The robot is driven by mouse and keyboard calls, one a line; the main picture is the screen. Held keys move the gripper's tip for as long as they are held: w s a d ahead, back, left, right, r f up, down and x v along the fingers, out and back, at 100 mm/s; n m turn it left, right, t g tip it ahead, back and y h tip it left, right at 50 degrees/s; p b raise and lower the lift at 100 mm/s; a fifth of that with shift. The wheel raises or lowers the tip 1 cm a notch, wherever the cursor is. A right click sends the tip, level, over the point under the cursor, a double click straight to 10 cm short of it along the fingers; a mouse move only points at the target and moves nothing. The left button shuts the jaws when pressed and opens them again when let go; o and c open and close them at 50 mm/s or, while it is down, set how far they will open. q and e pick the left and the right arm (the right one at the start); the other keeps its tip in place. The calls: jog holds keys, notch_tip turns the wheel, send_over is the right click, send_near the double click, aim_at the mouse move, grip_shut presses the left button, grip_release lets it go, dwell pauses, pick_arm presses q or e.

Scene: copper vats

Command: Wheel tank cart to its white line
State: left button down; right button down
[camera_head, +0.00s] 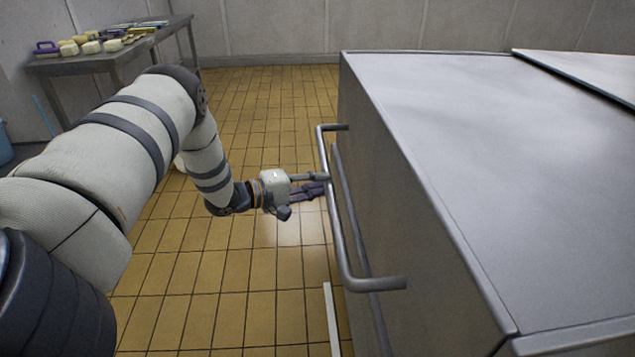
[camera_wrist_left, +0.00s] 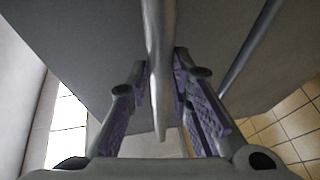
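The tank cart (camera_head: 470,130) is a large grey steel box filling the right of the head view. A bent tubular handle (camera_head: 340,220) runs along its left side. My left gripper (camera_head: 318,184) is at the far part of this handle. In the left wrist view, the fingers of the left gripper (camera_wrist_left: 158,85) stand on both sides of the handle bar (camera_wrist_left: 158,40), with small gaps showing, so it looks open around the bar. A white line (camera_head: 331,320) lies on the tiled floor below the handle, partly in view. My right gripper is not in view.
A steel table (camera_head: 100,60) with sponges and brushes (camera_head: 85,42) stands at the back left. A blue bucket (camera_head: 4,145) shows at the left edge. Yellow tiled floor (camera_head: 265,105) is clear between table and cart, up to the back wall (camera_head: 270,30).

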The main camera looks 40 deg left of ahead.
pick_arm(q)
jog(key=shift+d+f, duration=0.25)
jog(key=shift+f, duration=0.2)
jog(key=c, duration=1.7)
grip_release()
jog(key=shift+w, duration=0.15)
jog(key=shift+o, duration=1.3)
jog(key=shift+w, duration=0.25)
jog(key=v, duration=1.2)
jog(key=shift+a, duration=0.15)
jog(key=shift+s+r, duration=0.1)
